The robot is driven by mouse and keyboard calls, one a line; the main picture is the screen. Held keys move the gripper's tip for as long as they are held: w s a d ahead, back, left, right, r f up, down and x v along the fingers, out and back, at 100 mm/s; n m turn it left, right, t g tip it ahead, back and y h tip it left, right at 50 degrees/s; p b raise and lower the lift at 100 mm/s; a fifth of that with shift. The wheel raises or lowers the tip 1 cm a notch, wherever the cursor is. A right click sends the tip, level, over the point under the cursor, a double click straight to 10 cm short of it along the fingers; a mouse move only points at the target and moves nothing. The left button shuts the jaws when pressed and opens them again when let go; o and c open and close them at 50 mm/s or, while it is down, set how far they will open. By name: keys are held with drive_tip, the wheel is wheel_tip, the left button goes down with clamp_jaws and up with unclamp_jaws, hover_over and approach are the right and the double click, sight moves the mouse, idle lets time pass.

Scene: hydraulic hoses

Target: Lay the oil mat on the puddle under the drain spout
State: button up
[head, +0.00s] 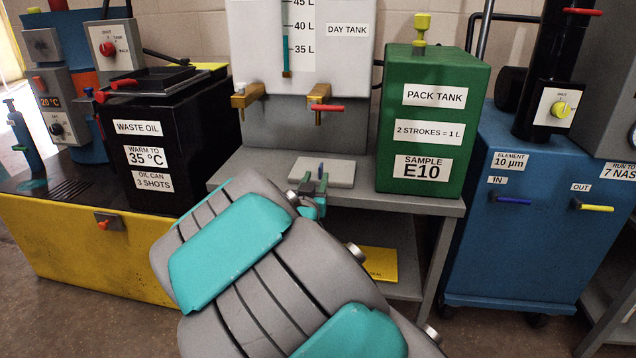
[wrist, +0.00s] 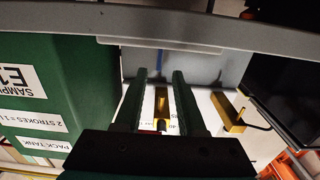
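My gripper (head: 315,182) is at the front edge of the grey bench, below the day tank's spouts; its two green fingers also show in the wrist view (wrist: 162,76). The fingers are apart, with nothing visible held between them. A brass spout (head: 247,95) is at the left of the day tank. A second spout with a red lever (head: 326,107) is to its right, above my gripper. A pale flat slab (head: 340,174) lies on the bench behind the fingers. I cannot make out a puddle or identify the oil mat.
The green pack tank (head: 433,130) stands at the bench's right. A black waste oil tank (head: 190,140) is left of the bench. A yellow lettered sheet (head: 378,263) lies on the lower shelf, partly hidden by my arm. A blue filter cart (head: 530,245) stands right.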

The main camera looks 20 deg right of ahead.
drive_tip(key=shift+s+a+b, duration=0.3)
drive_tip(key=shift+s+b, duration=0.1)
drive_tip(key=shift+s, duration=0.05)
